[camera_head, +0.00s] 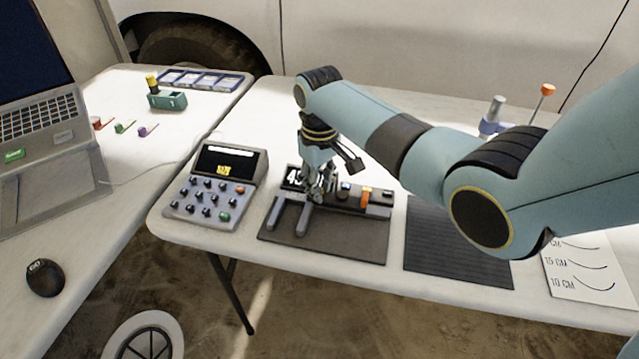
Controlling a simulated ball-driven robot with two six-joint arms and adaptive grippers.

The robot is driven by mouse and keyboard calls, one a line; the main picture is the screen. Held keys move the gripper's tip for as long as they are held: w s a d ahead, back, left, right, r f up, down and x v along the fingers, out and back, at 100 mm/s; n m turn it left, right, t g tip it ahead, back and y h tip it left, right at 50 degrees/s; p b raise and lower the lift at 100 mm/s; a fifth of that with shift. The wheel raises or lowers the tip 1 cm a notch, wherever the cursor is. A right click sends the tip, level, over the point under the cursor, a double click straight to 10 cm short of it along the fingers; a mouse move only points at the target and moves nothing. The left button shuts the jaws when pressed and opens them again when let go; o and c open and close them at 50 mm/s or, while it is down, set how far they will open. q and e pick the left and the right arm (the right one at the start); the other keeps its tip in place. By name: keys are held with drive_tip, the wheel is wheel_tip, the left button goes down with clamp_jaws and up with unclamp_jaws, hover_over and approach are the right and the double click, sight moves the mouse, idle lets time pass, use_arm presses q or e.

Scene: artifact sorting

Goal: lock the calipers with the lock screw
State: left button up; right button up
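The calipers (377,210) lie on a dark mat (335,249) on the white table. Their two grey jaws (289,218) point toward the front edge, a little apart. A display with digits (293,177) is partly hidden behind my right gripper. A small blue-topped knob (346,187) and an orange piece (365,197) stand on the beam; I cannot tell for sure which is the lock screw. My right gripper (320,190) points down over the slider, just left of the blue-topped knob. Whether it touches anything or holds anything is unclear. My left gripper is out of view.
A keypad device (217,187) stands left of the mat. A dark ribbed mat (455,250) and a sheet with centimetre marks (585,268) lie to the right. A laptop (45,130), tape dispenser (167,101) and mouse (45,277) are on the left table.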

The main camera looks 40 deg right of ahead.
clamp_jaws()
drive_tip(key=shift+r+m+p, duration=0.2)
drive_tip(key=shift+m+p, duration=0.7)
drive_tip(key=shift+p, duration=0.2)
drive_tip(key=m+p, duration=0.2)
drive_tip(key=shift+m, duration=0.3)
drive_tip(key=m+p, duration=0.1)
drive_tip(key=m, duration=0.1)
drive_tip(key=shift+m, duration=0.3)
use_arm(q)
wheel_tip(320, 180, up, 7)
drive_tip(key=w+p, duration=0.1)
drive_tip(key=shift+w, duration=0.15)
use_arm(e)
drive_tip(key=shift+f+m, duration=0.15)
drive_tip(key=shift+m, duration=1.35)
use_arm(q)
drive_tip(key=shift+p, duration=0.3)
